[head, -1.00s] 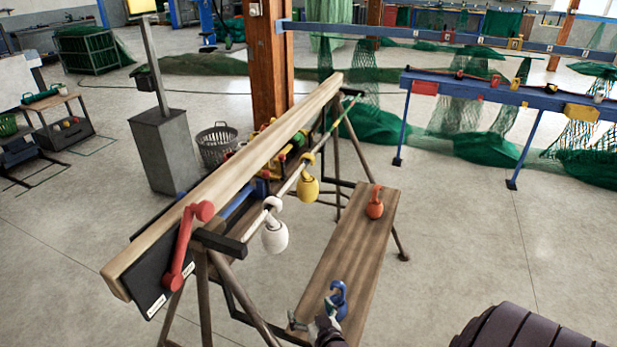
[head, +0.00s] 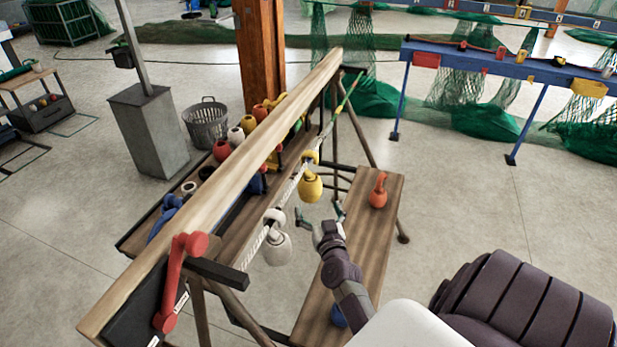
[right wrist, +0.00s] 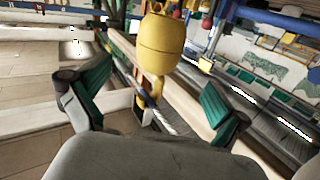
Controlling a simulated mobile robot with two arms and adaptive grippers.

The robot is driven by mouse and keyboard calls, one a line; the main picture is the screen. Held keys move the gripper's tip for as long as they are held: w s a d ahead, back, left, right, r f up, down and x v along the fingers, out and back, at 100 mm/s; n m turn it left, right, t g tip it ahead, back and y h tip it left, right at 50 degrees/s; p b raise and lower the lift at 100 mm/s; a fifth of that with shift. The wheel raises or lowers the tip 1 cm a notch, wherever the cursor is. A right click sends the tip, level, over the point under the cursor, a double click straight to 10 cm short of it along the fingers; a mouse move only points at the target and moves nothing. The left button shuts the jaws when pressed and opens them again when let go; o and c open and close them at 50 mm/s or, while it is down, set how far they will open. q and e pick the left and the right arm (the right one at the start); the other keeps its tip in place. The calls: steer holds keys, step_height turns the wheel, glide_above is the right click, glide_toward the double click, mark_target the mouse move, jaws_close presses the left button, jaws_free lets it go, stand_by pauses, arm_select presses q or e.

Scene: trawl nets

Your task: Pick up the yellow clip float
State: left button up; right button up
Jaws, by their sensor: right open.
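The yellow clip float (head: 311,188) hangs by its clip from the thin rope beside the long wooden beam. It also shows in the right wrist view (right wrist: 162,45), beyond and between the fingers. My right gripper (head: 318,216) is open and empty, just below and in front of the yellow float, with its green-padded fingers spread (right wrist: 152,100). It does not visibly hold the float. My left gripper is not in view.
A white float (head: 278,248) hangs nearer on the same rope. An orange float (head: 378,191) stands on the wooden bench (head: 358,245), and a blue float (head: 339,316) is partly hidden by my arm. Several coloured floats sit behind the beam (head: 220,190).

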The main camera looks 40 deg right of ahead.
mark_target(313, 197)
steer(key=b+x, duration=0.1)
steer(key=x, duration=0.3)
steer(key=shift+w+d+f, duration=0.1)
steer(key=shift+w+f, duration=0.05)
steer(key=shift+w, duration=0.05)
steer(key=shift+w+d, duration=0.15)
steer(key=shift+w, duration=0.15)
steer(key=w+b, duration=0.1)
steer(key=w+d+f+b, duration=0.1)
steer(key=shift+d+b, duration=0.25)
steer(key=shift+b, duration=0.05)
steer(key=shift+b+x, duration=0.3)
steer(key=shift+x, duration=0.9)
steer(key=shift+w, duration=0.25)
steer(key=shift+s+r, duration=0.1)
steer(key=shift+r, duration=0.05)
steer(key=shift+c, duration=0.7)
steer(key=c, duration=1.1)
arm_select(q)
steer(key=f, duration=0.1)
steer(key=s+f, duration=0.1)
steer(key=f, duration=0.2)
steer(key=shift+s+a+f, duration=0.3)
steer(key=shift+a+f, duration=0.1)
